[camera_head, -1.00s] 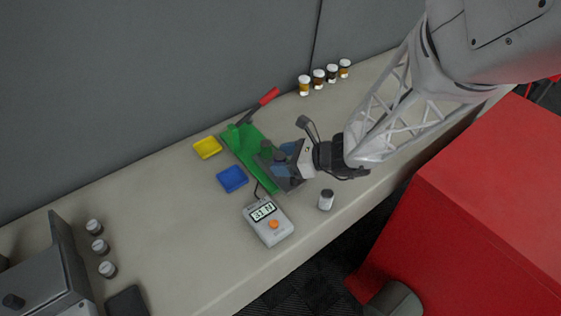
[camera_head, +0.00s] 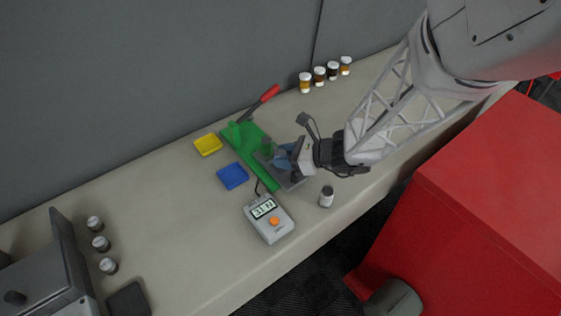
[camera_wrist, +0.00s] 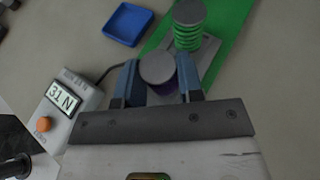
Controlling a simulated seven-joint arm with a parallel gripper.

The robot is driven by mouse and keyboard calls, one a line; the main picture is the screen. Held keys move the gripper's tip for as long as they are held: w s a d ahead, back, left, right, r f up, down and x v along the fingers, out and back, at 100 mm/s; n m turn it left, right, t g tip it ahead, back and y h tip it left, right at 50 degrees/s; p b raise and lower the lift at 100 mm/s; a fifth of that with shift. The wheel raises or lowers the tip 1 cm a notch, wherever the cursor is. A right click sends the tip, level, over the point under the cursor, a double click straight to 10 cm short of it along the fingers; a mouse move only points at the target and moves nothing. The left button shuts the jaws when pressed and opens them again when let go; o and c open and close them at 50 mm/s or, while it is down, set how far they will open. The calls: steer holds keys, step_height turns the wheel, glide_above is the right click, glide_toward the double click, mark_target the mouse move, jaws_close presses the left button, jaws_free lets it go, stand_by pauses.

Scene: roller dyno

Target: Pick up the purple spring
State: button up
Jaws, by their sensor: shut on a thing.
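The purple spring (camera_wrist: 165,88) is between the two blue fingers of my gripper (camera_wrist: 162,74) in the wrist view. A grey round cap (camera_wrist: 158,67) on top hides most of it. My gripper is shut on it, low over the grey plate of the green tester (camera_wrist: 225,48). In the head view my gripper (camera_head: 283,160) is over the right side of the green tester (camera_head: 240,165), and the purple spring cannot be made out there.
A green spring (camera_wrist: 187,38) with a grey cap stands close beyond the fingers. A blue tray (camera_head: 232,176), a yellow tray (camera_head: 208,144) and a readout box (camera_head: 268,219) showing 31 N are nearby. A small jar (camera_head: 326,196) stands near the front edge. A red-handled lever (camera_head: 268,94) rises behind.

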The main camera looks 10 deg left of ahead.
steer(key=shift+r, duration=0.2)
steer(key=shift+r, duration=0.55)
steer(key=shift+s+d+r, duration=0.15)
steer(key=shift+s+r, duration=0.05)
steer(key=shift+r, duration=0.35)
steer(key=shift+s+d+r, duration=0.1)
steer(key=shift+s+r, duration=0.1)
steer(key=shift+r, duration=0.35)
steer(key=s+d, duration=0.3)
steer(key=s, duration=0.3)
steer(key=s+d+r, duration=0.1)
steer(key=s+d, duration=0.2)
steer(key=s, duration=0.4)
steer(key=shift+s+d+r, duration=0.15)
steer(key=shift+s+d, duration=0.1)
steer(key=shift+d, duration=0.1)
steer(key=shift+a, duration=0.1)
